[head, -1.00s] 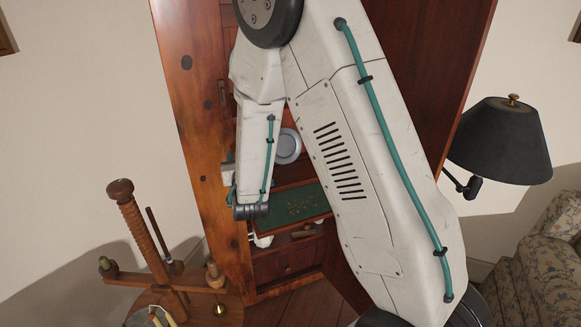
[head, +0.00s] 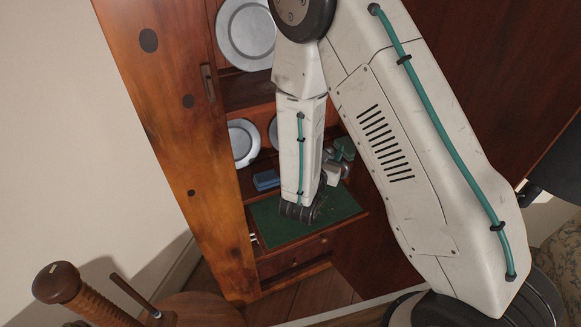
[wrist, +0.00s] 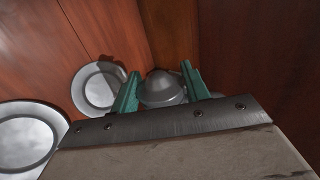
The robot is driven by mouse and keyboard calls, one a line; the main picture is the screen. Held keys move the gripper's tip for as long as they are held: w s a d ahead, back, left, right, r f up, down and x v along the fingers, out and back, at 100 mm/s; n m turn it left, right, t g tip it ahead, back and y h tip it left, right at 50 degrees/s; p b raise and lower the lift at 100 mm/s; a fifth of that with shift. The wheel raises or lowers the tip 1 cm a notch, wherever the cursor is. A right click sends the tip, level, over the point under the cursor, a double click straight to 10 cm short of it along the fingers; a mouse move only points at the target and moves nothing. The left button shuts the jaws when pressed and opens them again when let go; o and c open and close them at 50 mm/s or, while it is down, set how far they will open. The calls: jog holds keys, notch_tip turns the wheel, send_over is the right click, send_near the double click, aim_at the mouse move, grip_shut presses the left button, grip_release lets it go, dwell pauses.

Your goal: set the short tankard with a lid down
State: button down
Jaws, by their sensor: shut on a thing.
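In the wrist view the short tankard (wrist: 162,87) is grey metal with a domed lid, seen from above. My gripper (wrist: 161,83) is shut on it, one teal finger on each side. In the head view my gripper (head: 345,150) is at the right of the cabinet's opening, partly behind my arm, and I cannot make out the tankard there. The green-topped surface (head: 265,227) lies below and in front of the gripper. The tankard's base is hidden, so I cannot tell whether it touches anything.
Grey plates stand at the back of the shelves: a large one (head: 246,35) above and a smaller one (head: 243,142) below. Two plates (wrist: 98,88) also show left of the gripper in the wrist view. A blue box (head: 266,180) sits behind the green surface, which looks largely bare.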

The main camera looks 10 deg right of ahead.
jog(key=s, duration=0.1)
jog(key=s+f+h, duration=0.1)
jog(key=s+m+g, duration=0.1)
jog(key=shift+f, duration=0.25)
jog(key=shift+w+f, duration=0.1)
jog(key=shift+w, duration=0.1)
jog(key=w+f, duration=0.2)
jog(key=w, duration=0.5)
jog(key=w+a+f, duration=0.1)
jog(key=w+f, duration=0.1)
jog(key=w, duration=0.5)
jog(key=shift+w+f, duration=0.4)
jog(key=shift+a+f, duration=0.1)
jog(key=shift+f, duration=0.05)
jog(key=c, duration=0.7)
grip_release()
